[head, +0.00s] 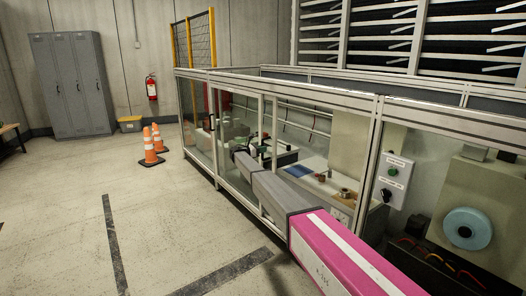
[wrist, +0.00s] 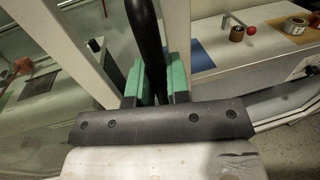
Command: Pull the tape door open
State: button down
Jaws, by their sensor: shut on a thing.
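In the wrist view my gripper (wrist: 156,82) has its green fingers shut on a black upright bar handle (wrist: 147,35). Pale frame members stand on both sides of the handle: a slanted one (wrist: 85,35) edging a glass panel on the left, and an upright post (wrist: 177,35) on the right. The handle appears to belong to the tape door, but I cannot tell which member carries it. In the head view my arm reaches along the front of the glazed enclosure; the fingers and handle are too small to make out there. How far the door stands open is unclear.
A control box (head: 393,181) is mounted at the right. Orange cones (head: 150,149) stand beyond the enclosure's left end.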

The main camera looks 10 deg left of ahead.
jog(key=c, duration=1.1)
grip_release()
jog(key=shift+a, duration=0.1)
jog(key=v, duration=1)
jog(key=shift+s+a, duration=0.25)
jog(key=shift+s, duration=0.05)
